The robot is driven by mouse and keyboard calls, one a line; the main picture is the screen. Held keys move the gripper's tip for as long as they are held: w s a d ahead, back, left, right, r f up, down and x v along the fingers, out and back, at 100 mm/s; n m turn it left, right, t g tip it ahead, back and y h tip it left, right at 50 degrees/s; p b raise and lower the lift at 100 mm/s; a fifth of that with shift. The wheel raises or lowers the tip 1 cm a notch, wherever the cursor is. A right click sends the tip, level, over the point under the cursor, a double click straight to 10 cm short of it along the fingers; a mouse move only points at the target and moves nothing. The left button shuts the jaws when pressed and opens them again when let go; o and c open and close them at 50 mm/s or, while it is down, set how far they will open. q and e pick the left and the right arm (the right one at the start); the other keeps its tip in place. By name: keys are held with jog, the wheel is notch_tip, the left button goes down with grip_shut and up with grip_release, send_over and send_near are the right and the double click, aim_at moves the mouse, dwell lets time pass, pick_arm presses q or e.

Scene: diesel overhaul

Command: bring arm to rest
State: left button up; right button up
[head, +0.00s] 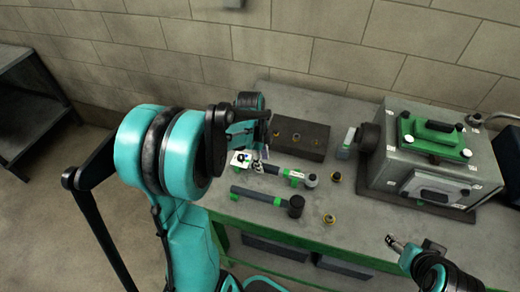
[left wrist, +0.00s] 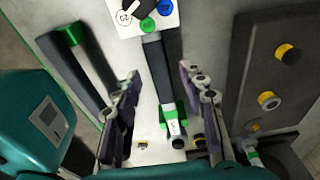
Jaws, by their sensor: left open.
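My left arm comes in from the left in the head view, its teal joints large in front. My left gripper (left wrist: 162,100) is open and empty, with its two fingers spread apart in the left wrist view. In that view a dark tool with a green band (left wrist: 158,75) shows between the fingers; contact cannot be told. In the head view the left gripper is over the workbench (head: 365,215), partly hidden behind its own wrist. My right gripper (head: 396,243) shows at the lower right of the head view, over the bench; its finger state is unclear.
A mallet (head: 268,199) and a white card with coloured marks (head: 241,160) lie on the bench. A dark block with brass fittings (head: 303,138) is behind them. A grey machine with green covers (head: 432,160) stands right. Loose brass fittings (head: 329,219) lie mid-bench. A dark shelf (head: 30,100) stands left.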

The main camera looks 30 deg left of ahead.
pick_arm(q)
notch_tip(320, 180, up, 8)
jog(key=a, duration=0.1)
jog(key=s+d+n+t+y+b, duration=0.1)
jog(key=s+d+n+t+b, duration=0.1)
jog(key=s+d+n+t, duration=0.4)
jog(key=s+d+n, duration=0.4)
jog(key=d+n, duration=0.1)
jog(key=n, duration=0.3)
jog(key=shift+s+d+r+n+y, duration=0.15)
jog(key=shift+s+d+n+y, duration=0.15)
jog(key=shift+s+d, duration=0.1)
jog(key=shift+w, duration=0.1)
